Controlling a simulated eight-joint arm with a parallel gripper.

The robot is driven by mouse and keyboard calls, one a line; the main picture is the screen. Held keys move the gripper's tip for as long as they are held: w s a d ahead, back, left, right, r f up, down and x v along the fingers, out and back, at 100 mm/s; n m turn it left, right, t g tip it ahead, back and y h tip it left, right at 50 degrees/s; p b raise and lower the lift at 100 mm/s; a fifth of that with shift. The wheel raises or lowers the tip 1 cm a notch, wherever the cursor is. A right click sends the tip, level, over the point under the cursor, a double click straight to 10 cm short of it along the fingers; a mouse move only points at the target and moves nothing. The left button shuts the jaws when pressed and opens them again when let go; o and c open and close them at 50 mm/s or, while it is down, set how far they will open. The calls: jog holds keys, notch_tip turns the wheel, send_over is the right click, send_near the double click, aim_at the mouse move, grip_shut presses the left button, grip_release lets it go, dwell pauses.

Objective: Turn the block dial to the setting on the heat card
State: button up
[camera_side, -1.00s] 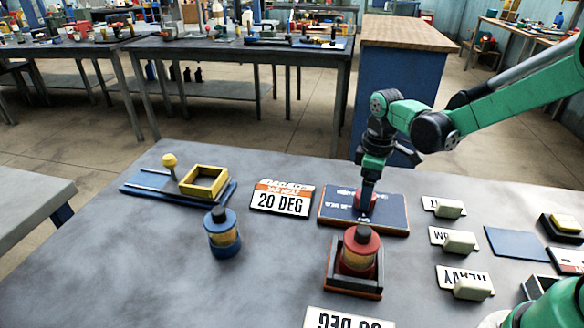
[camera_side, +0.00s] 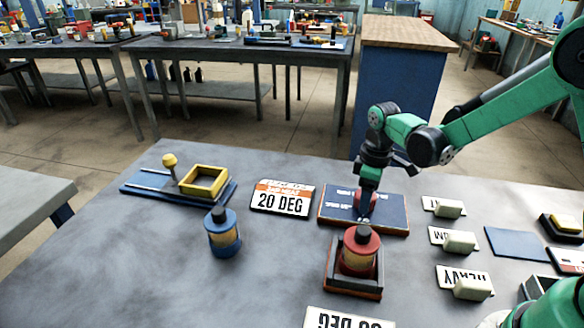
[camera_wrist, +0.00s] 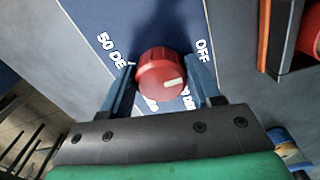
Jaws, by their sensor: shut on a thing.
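The red dial (camera_wrist: 158,72) sits on the blue block panel (camera_side: 335,202). Its white pointer mark faces right and slightly down in the wrist view, between OFF and a partly hidden label below it. "50 DEG" is printed on the left; another label below the dial is also partly hidden. My gripper (camera_wrist: 163,78) is shut on the dial, one finger on each side; in the side view it comes down on the dial from above. The heat card (camera_side: 283,198), with an orange header, reads "20 DEG" and lies left of the panel.
A blue jar (camera_side: 222,233) stands left. A yellow frame (camera_side: 204,181) lies on a blue base. White blocks sit on label cards at right. Another DEG card (camera_side: 345,319) is cut off in front.

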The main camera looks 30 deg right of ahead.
jog(key=shift+m, duration=0.3)
jog(key=m, duration=0.6)
jog(key=shift+a+m, duration=0.1)
jog(key=shift+m, duration=0.2)
jog(key=m, duration=0.6)
jog(key=shift+a, duration=0.1)
jog(key=shift+m, duration=0.3)
jog(key=o, duration=1.3)
jog(key=shift+r, duration=0.1)
